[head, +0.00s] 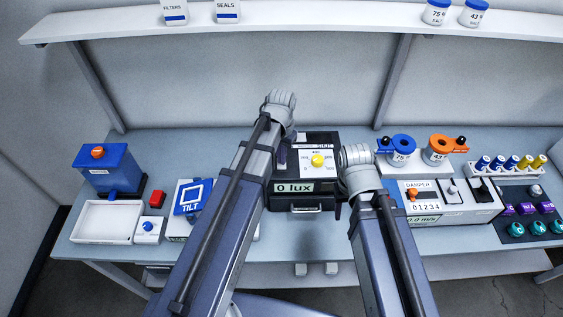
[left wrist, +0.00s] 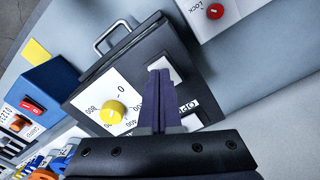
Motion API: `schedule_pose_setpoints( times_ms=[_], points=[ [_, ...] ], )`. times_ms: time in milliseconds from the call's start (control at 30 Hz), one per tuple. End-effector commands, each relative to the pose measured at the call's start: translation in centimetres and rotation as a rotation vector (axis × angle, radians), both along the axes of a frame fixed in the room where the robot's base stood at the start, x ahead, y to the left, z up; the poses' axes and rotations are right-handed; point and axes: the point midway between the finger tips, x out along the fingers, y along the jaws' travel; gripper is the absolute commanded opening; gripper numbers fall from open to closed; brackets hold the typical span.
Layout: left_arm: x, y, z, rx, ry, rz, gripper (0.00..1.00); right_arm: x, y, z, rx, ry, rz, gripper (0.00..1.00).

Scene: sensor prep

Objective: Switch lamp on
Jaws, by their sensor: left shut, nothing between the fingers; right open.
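The dark box (head: 318,141) in the middle of the bench has a yellow dial (head: 318,160) on a white scale and a display (head: 294,187) reading 0 lux. In the left wrist view, the dial (left wrist: 115,112) points near 0, and a small white switch-like patch (left wrist: 164,66) lies at the fingertips. My left gripper (head: 282,160) is over the left part of this box, shut and empty. Its fingers (left wrist: 160,75) overlap the patch; I cannot tell whether they touch it. My right gripper (head: 357,158) is right of the box and open; its fingers are mostly hidden.
To the left stand a TILT unit (head: 190,196), a white tray (head: 105,221) and a blue box (head: 108,168). To the right are a DAMPER unit (head: 447,202), blue and orange ring holders and a vial rack. A shelf (head: 300,14) runs above the back.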

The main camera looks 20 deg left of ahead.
Motion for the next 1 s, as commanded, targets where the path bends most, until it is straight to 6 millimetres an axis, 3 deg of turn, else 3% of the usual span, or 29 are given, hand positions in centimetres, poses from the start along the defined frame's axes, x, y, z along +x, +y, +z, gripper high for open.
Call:
schedule_pose_setpoints(
  times_ms=[1000],
  points=[
    [0.0,0.0,-1.4,0.000,0.000,0.000,0.00,0.0,0.0,-1.4,0.000,0.000,0.000,0.50]
  ],
)
